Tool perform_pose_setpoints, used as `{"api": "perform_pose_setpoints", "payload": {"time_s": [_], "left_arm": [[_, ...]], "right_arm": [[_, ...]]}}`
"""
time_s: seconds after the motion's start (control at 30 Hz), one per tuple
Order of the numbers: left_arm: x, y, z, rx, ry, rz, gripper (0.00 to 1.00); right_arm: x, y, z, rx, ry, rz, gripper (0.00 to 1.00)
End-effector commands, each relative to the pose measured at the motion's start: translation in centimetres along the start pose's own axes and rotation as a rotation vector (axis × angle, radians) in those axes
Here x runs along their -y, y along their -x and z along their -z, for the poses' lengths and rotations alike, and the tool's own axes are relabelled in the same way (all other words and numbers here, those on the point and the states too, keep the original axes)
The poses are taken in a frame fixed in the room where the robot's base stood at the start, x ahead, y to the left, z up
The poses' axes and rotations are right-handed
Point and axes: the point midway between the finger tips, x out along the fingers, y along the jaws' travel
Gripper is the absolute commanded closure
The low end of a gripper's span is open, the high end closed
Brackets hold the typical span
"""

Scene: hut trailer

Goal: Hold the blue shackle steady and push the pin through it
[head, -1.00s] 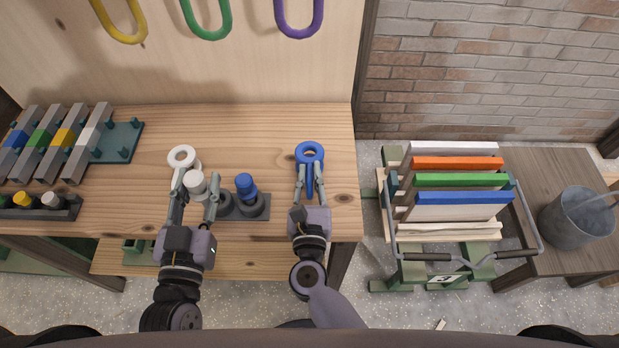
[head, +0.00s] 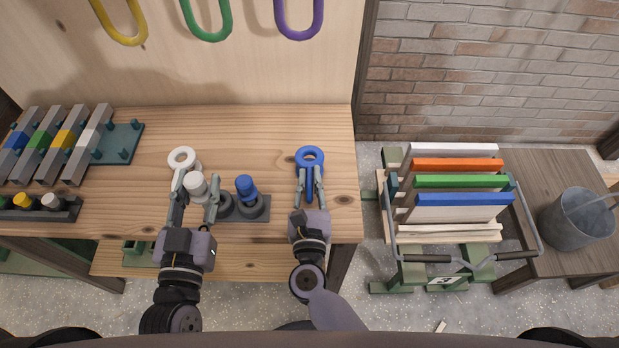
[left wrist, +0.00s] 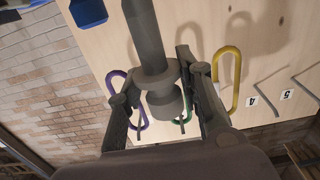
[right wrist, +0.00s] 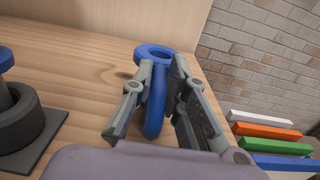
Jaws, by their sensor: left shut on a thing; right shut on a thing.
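The blue shackle (head: 310,155) is at the right end of the bench in the head view. My right gripper (head: 310,185) is shut on its body, with the ring end beyond the fingers. In the right wrist view the shackle (right wrist: 155,100) sits between both fingers. My left gripper (head: 196,192) is shut on a white cylindrical piece (head: 196,183); in the left wrist view this piece (left wrist: 150,50) looks dark grey, with a collar. A blue pin-like piece (head: 246,188) stands apart between the grippers. The lower end of the held piece is hidden in the head view.
A white ring (head: 182,157) is just beyond the left fingers. A dark holder (head: 262,207) carries the blue piece. Grey bars (head: 90,140) and a dark tray (head: 45,213) lie to the left. Hanging loops (head: 210,30) are on the back panel. Bench between the grippers is partly clear.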

Motion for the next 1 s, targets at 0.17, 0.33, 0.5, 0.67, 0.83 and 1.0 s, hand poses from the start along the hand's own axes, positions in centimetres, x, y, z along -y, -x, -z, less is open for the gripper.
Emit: {"api": "perform_pose_setpoints", "payload": {"time_s": [0.17,0.33,0.5,0.67,0.83,1.0], "left_arm": [[0.01,-0.01,0.08,-0.002,0.000,0.000,0.99],[0.01,-0.01,0.08,-0.002,0.000,0.000,0.99],[0.01,-0.01,0.07,-0.002,0.000,0.000,0.99],[0.01,-0.01,0.07,-0.002,0.000,0.000,0.99],[0.01,-0.01,0.06,-0.002,0.000,0.000,0.99],[0.01,-0.01,0.05,-0.002,0.000,0.000,0.99]], "right_arm": [[-0.01,-0.05,-0.03,0.004,-0.001,0.000,1.00],[-0.01,-0.05,-0.03,0.003,-0.001,0.000,0.85],[-0.01,-0.03,0.02,0.002,-0.001,0.000,0.73],[-0.01,-0.01,0.08,0.001,-0.001,0.000,0.63],[-0.01,0.00,0.12,0.000,-0.001,0.000,0.62],[0.01,0.04,0.27,-0.002,0.000,-0.001,0.62]]}}
